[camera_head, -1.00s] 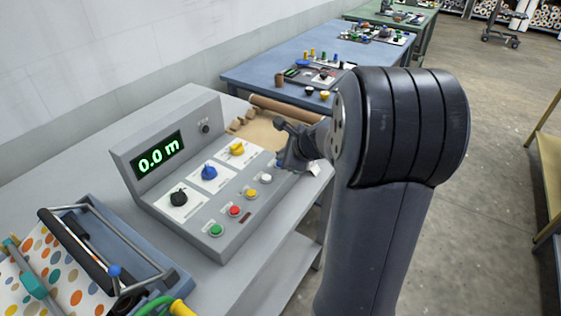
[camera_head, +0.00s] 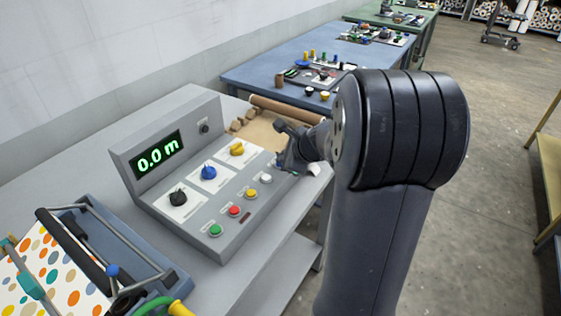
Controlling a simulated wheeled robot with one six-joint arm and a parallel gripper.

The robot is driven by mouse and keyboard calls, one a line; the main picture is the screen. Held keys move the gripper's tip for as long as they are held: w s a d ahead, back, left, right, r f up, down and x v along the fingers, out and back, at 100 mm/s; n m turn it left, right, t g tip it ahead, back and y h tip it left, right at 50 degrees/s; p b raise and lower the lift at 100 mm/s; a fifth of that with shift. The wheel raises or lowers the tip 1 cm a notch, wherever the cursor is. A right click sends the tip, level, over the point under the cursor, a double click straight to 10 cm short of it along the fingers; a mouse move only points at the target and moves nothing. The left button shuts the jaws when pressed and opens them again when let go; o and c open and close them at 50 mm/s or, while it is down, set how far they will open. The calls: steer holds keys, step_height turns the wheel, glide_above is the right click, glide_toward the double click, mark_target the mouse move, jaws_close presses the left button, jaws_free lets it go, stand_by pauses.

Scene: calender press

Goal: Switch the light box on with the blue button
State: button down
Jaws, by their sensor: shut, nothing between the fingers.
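A grey control box (camera_head: 233,222) with a lit green "0.0 m" display (camera_head: 160,155) stands on the grey table. Its sloped top carries a black knob (camera_head: 178,197), a blue knob (camera_head: 209,171) and a yellow knob (camera_head: 237,148). Along its front are green (camera_head: 215,230), red (camera_head: 235,211), yellow (camera_head: 251,194) and white (camera_head: 266,179) buttons. I see no blue button on it and cannot make out a light box. My gripper (camera_head: 285,162) is shut and empty near the box's far right corner; my arm partly hides it.
A roller press (camera_head: 125,250) with spotted material (camera_head: 50,275) stands at the lower left. A brown roll (camera_head: 285,111) and small brown blocks (camera_head: 240,122) lie behind the control box. A blue table (camera_head: 250,72) with several items stands beyond. Open floor lies right of my arm.

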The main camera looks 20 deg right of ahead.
steer(key=shift+r, duration=0.35)
step_height(320, 180, up, 6)
steer(key=p, duration=0.6)
steer(key=shift+r, duration=0.1)
stand_by(1.7)
